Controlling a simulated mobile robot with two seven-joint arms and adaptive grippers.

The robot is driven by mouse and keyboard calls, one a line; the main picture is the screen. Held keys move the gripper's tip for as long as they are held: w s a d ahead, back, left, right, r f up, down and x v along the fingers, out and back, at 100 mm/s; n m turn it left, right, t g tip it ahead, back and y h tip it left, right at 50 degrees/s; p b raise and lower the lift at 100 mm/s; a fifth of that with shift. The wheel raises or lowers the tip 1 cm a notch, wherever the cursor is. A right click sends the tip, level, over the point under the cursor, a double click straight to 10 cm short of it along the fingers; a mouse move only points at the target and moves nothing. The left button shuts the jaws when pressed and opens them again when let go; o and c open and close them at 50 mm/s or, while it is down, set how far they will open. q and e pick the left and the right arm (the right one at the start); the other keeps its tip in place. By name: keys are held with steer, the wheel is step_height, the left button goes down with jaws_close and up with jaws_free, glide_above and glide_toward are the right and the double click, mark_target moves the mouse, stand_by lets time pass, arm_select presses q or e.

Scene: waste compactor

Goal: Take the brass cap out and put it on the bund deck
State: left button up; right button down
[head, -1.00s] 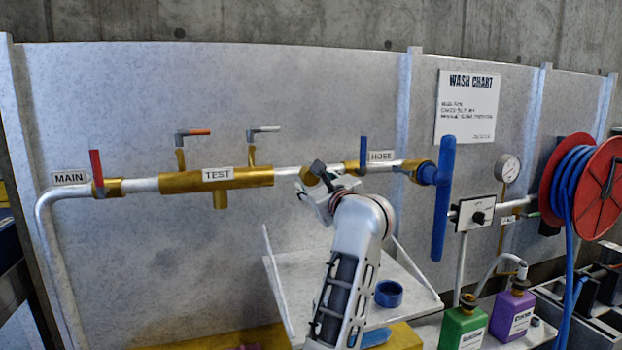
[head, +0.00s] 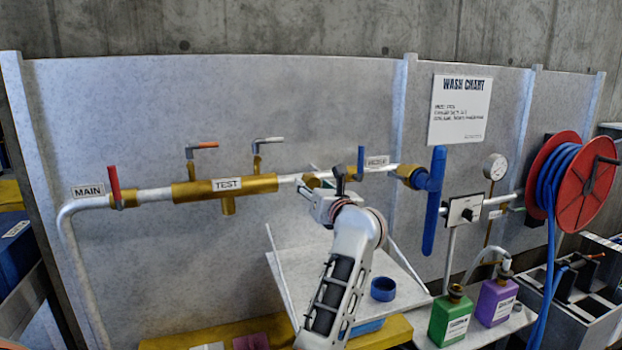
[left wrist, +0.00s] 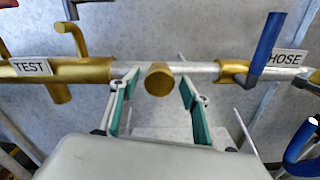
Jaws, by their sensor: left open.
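The brass cap (left wrist: 159,79) shows in the left wrist view as a round brass end on the silver pipe, between the TEST and HOSE fittings. In the head view the cap (head: 312,181) is partly hidden by my gripper. My left gripper (left wrist: 160,88) is open, with one green-padded finger on each side of the cap. I cannot tell whether either finger touches it. In the head view my left gripper (head: 328,184) is at the pipe. A yellow deck (head: 400,329) runs low at the front; I cannot tell whether it is the bund deck. My right gripper is not in view.
Blue handle (head: 361,158) and blue coupling bar (head: 432,200) stick out right of the cap. A grey sloping tray (head: 300,268) with a blue ring (head: 383,288) sits below. Green (head: 451,318) and purple (head: 495,300) bottles stand on the right. A hose reel (head: 587,185) is further right.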

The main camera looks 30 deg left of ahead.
arm_select(q)
steer(key=shift+r+m+p, duration=0.15)
steer(key=shift+m+p, duration=1.25)
steer(key=shift+p, duration=0.65)
steer(key=shift+m+p, duration=0.3)
steer(key=shift+p, duration=0.15)
steer(key=shift+f, duration=0.3)
steer(key=shift+c, duration=0.3)
steer(key=c, duration=1.1)
steer(key=shift+d+n+b, duration=0.1)
steer(key=shift+n+b, duration=2.3)
steer(key=shift+b, duration=1)
steer(key=shift+c, duration=0.2)
